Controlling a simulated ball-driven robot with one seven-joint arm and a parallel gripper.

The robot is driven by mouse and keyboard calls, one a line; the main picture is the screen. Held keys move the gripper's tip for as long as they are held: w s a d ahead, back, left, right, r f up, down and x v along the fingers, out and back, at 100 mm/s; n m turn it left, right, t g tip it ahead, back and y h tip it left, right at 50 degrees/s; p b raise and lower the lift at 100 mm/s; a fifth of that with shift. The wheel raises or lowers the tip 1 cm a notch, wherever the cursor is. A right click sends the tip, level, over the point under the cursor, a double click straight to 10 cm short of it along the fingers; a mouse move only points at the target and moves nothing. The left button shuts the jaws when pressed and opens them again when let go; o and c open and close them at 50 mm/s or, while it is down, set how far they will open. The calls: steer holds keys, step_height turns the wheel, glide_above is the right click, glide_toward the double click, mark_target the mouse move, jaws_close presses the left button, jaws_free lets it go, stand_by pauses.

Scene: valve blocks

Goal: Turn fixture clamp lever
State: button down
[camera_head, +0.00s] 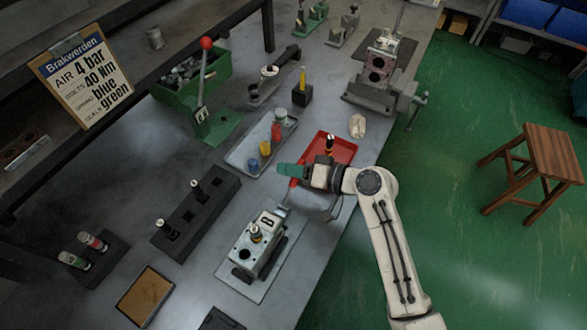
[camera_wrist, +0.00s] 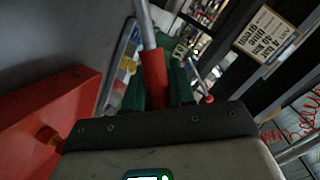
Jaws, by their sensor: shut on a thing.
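The clamp lever shows in the wrist view as a metal rod with a red grip (camera_wrist: 155,78). In the head view a bit of its red grip (camera_head: 294,183) shows just below my fingers. My gripper (camera_head: 288,170) has green fingers and is shut on the red grip. In the wrist view the fingers stand on both sides of it. The fixture (camera_head: 240,284) is a metal plate bearing a grey valve block marked B (camera_head: 245,244). The lever's pivot is hard to make out beside the block.
A red tray (camera_head: 345,152) lies just behind my gripper. A grey tray (camera_head: 240,161) with coloured parts is to its left. A black rack (camera_head: 205,213) stands left of the fixture. A green lever press (camera_head: 207,118) with a red knob stands farther back.

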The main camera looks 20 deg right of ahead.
steer(key=s+a+r+n+t+h+b, duration=0.2)
steer(key=s+a+r+n, duration=0.1)
steer(key=a+n, duration=0.2)
steer(key=shift+s+r+n+h+b, duration=0.25)
steer(key=shift+s+n+h+b, duration=0.15)
steer(key=shift+n, duration=0.5)
steer(key=c, duration=1)
jaws_free()
steer(key=shift+c, duration=0.2)
steer(key=shift+s+r, duration=0.1)
steer(key=shift+s, duration=0.05)
steer(key=b+v, duration=0.2)
steer(key=v, duration=0.8)
steer(key=shift+s, duration=0.3)
